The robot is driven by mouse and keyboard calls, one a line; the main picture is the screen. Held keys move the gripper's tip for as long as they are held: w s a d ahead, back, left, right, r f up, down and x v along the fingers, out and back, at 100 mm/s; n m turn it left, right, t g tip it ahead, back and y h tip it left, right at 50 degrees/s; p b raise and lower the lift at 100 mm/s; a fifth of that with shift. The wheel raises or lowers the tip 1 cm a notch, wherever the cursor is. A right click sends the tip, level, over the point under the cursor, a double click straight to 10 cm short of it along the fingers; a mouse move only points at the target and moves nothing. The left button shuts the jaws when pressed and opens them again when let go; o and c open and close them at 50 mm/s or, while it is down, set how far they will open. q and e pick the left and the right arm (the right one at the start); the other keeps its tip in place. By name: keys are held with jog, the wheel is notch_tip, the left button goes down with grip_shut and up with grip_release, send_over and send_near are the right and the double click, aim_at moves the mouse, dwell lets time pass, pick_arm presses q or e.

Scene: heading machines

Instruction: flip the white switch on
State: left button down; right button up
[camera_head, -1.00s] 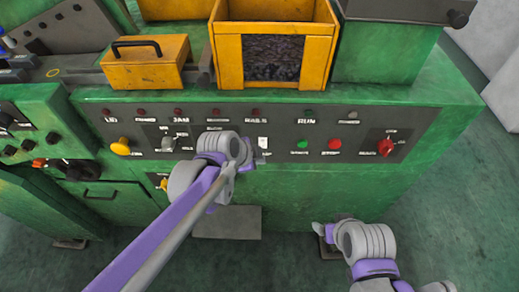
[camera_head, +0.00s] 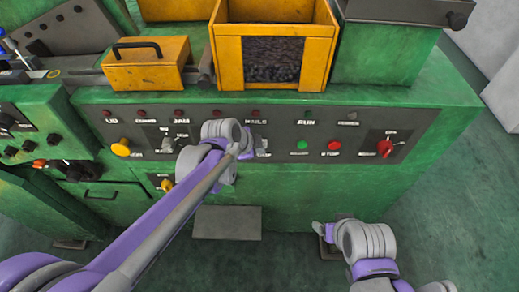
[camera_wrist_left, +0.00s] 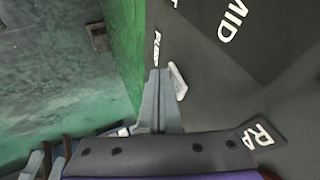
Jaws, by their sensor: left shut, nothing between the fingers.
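The white switch (camera_wrist_left: 178,80) shows in the left wrist view as a small white lever on the dark control panel. It lies just right of the tips of my left gripper (camera_wrist_left: 158,78); I cannot tell whether they touch. In the head view my left gripper (camera_head: 250,145) is at the panel's middle and covers most or all of the switch. Its fingers are shut together with nothing between them. My right gripper (camera_head: 322,230) hangs low at the right, away from the panel; whether it is open or shut is unclear.
The panel (camera_head: 420,120) also carries a green button (camera_head: 302,145), a red button (camera_head: 334,145), a red rotary knob (camera_head: 385,148) and a yellow button (camera_head: 121,147). A yellow bin (camera_head: 315,60) and a yellow box (camera_head: 147,70) stand above on the green machine.

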pick_arm(q)
jog(key=shift+r, duration=0.15)
pick_arm(e)
jog(key=shift+w+r, duration=0.1)
jog(key=shift+r, duration=0.05)
pick_arm(q)
jog(key=shift+w+r+p, duration=0.1)
jog(key=shift+r+p, duration=0.35)
jog(key=shift+r, duration=0.25)
pick_arm(e)
jog(key=shift+w+r, duration=0.25)
jog(key=shift+r, duration=0.3)
jog(key=shift+s, duration=0.1)
